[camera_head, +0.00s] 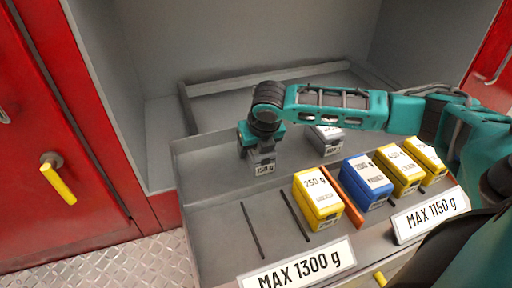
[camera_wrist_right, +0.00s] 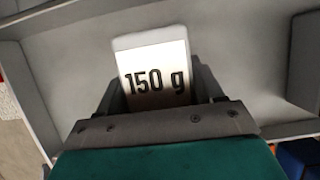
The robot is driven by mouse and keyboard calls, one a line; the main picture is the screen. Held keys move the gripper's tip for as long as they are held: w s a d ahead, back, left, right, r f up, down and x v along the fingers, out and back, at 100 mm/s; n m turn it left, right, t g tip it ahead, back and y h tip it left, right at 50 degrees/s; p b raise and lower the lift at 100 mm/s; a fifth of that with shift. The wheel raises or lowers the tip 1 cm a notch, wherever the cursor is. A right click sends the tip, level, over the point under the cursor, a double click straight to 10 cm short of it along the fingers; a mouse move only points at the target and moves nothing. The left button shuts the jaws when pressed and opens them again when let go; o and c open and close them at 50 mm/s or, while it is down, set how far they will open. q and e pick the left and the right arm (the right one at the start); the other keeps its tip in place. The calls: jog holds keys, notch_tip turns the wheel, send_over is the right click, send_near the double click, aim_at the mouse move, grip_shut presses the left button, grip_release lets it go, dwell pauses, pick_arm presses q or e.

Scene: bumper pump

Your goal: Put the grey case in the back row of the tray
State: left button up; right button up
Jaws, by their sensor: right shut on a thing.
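A grey case (camera_head: 264,166) marked 150 g is held by my right gripper (camera_head: 262,150), over the left part of the tray (camera_head: 195,172). In the right wrist view the case (camera_wrist_right: 152,68) stands between the two dark fingers, its white labelled face toward the camera. Its underside is hidden, so I cannot tell whether it touches the tray. The back part of the tray lies behind it, partly hidden by my right arm. A second grey case (camera_head: 327,138) stands farther right, partly behind my arm. My left gripper is not in view.
In the front row stand a yellow 250 g case (camera_head: 318,198), a blue case (camera_head: 367,182) and two more yellow cases (camera_head: 399,169). An orange divider (camera_head: 344,196) separates the sections, signed MAX 1300 g (camera_head: 300,268) and MAX 1150 g (camera_head: 431,215). The front left is empty.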

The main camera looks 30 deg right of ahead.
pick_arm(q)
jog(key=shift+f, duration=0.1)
pick_arm(e)
jog(key=o, duration=1.1)
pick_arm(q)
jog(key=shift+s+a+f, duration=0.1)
pick_arm(e)
jog(key=shift+o, duration=0.2)
jog(key=p+v, duration=0.2)
jog(key=v, duration=0.9)
jog(key=shift+r+p, duration=0.2)
jog(key=shift+p, duration=0.1)
jog(key=shift+s+r, duration=0.2)
jog(key=shift+r, duration=0.1)
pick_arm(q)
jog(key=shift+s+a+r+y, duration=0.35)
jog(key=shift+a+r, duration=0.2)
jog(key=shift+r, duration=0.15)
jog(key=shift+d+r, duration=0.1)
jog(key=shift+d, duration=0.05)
pick_arm(e)
jog(key=shift+a, duration=0.1)
